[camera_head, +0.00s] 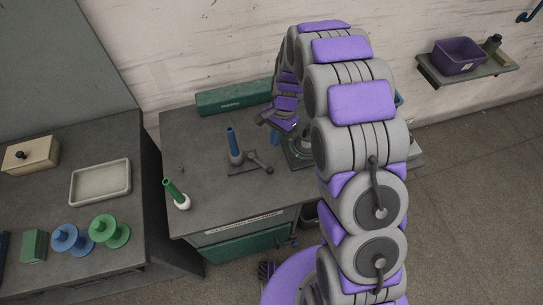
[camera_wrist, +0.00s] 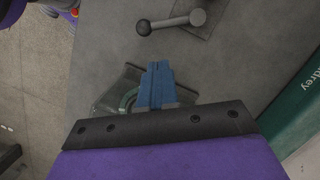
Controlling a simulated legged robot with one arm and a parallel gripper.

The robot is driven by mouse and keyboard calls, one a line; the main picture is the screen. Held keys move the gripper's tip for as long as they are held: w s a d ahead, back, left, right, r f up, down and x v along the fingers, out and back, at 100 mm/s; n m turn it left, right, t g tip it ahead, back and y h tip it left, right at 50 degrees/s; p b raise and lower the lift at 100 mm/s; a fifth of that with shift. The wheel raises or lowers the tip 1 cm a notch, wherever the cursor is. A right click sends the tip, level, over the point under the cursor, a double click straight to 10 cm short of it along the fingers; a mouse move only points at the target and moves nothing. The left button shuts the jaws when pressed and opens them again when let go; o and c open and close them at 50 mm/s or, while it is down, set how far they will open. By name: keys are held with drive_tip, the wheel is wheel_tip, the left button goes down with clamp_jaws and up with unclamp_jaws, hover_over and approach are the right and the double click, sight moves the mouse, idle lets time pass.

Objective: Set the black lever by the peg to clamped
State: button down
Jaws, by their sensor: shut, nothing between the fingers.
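The black lever (camera_head: 262,163) sits on a dark base plate (camera_head: 240,168) on the grey bench, just right of the peg. In the wrist view the lever (camera_wrist: 170,22) is a short bar with rounded ends near the top edge, and the peg is out of frame.
A greenish piece with a ring (camera_wrist: 122,98) lies below my fingers. A long green box (camera_head: 235,98) lies along the bench's back. My arm hides the bench's right part.

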sight(261, 164)
drive_tip(key=shift+a, duration=0.15)
drive_tip(key=b+x, duration=0.2)
drive_tip(key=x, duration=0.8)
drive_tip(key=shift+a, duration=0.15)
